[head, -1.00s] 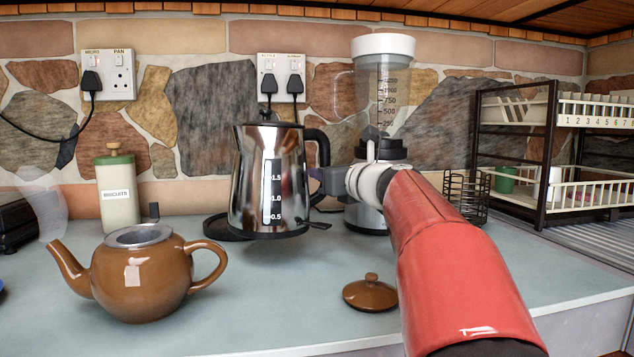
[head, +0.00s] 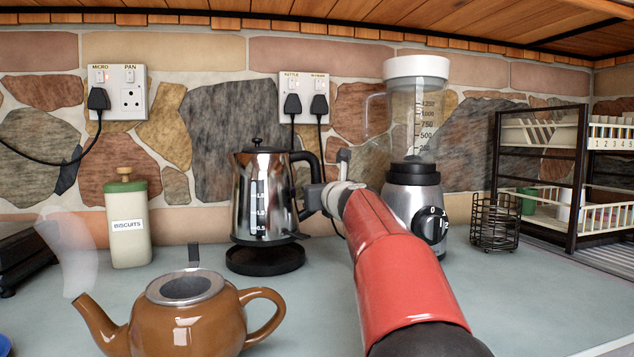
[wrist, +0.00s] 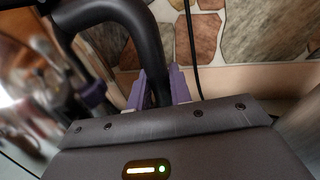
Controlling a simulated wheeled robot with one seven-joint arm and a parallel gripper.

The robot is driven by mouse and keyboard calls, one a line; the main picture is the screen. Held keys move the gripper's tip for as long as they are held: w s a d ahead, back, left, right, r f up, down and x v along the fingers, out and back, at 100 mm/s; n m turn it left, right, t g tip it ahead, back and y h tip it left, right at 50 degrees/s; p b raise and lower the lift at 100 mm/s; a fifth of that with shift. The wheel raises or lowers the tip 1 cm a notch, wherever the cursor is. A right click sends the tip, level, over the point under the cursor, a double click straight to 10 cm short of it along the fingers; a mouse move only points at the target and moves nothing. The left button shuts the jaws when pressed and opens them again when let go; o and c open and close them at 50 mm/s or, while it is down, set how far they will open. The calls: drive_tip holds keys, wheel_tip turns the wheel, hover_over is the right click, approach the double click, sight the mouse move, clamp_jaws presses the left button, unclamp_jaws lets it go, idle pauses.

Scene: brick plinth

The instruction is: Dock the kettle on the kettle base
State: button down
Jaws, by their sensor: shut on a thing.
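The silver kettle (head: 264,200) with a black lid and handle is upright in the head view. My gripper (head: 310,200) is at its right side, shut on the black handle. In the wrist view the purple fingers of my gripper (wrist: 160,90) sit on either side of the handle (wrist: 128,22). The round black kettle base (head: 265,262) lies on the counter just below the kettle. The kettle's bottom appears a little above the base, over its rear part. The exact gap is hard to tell.
A brown teapot (head: 190,318) stands in front, left of centre. A biscuit jar (head: 128,228) is at the left. A blender (head: 415,195) stands close to the right of my arm, with a wire basket (head: 495,222) and a rack (head: 540,170) beyond. Sockets (head: 303,98) are behind.

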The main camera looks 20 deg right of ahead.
drive_tip(key=shift+f+b, duration=1.3)
drive_tip(key=shift+s+f+b, duration=0.1)
drive_tip(key=shift+f+b, duration=0.5)
drive_tip(key=shift+f, duration=0.1)
idle(0.8)
drive_tip(key=c, duration=1.5)
unclamp_jaws()
drive_tip(key=shift+r, duration=0.1)
drive_tip(key=shift+c, duration=0.2)
drive_tip(key=shift+f, duration=0.25)
drive_tip(key=s+b, duration=0.1)
drive_tip(key=s, duration=1)
drive_tip(key=shift+a+b, duration=0.35)
drive_tip(key=shift+a, duration=0.05)
